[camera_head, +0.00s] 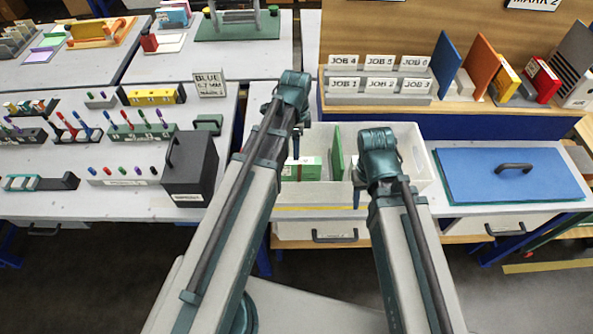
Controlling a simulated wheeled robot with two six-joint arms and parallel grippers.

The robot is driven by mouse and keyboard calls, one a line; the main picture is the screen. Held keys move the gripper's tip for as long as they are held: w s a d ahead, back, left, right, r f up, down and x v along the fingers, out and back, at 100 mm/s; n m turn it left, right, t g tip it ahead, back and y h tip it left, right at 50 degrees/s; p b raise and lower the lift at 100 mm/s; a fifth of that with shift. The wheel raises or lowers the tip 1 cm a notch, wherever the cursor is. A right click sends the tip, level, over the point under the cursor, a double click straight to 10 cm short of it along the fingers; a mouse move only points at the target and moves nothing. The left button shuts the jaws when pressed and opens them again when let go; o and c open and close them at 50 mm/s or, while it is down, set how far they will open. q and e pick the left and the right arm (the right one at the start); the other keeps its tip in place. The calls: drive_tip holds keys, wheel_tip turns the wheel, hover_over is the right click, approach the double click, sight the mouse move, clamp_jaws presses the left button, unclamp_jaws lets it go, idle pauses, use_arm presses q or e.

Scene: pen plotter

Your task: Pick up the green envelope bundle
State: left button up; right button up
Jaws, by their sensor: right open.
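A white open bin (405,135) stands in the middle of the front table. In it are a green and white block (309,170) at the left and a thin green upright piece (337,150) beside it. Either may be the green envelope bundle; I cannot tell which. My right gripper (356,190) points down over the bin, right of the green upright piece, open, with its fingers partly hidden by my arm. My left gripper (297,142) hangs down near the bin's back left; its fingers are too small to read.
A blue panel with a black handle (512,167) lies to the right. A dark box (190,165) stands to the left, near pen racks (142,131). Behind the bin are job-labelled holders (378,77) and upright coloured folders (481,62). A drawer (330,232) is below the bin.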

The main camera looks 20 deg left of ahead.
sight(296, 167)
use_arm(q)
wheel_tip(296, 167, down, 7)
drive_tip(key=b, duration=0.6)
drive_tip(key=shift+f, duration=0.1)
drive_tip(key=f+b, duration=0.5)
drive_tip(key=shift+w+f+b, duration=0.2)
drive_tip(key=shift+b, duration=0.1)
drive_tip(key=shift+r, duration=0.1)
clamp_jaws()
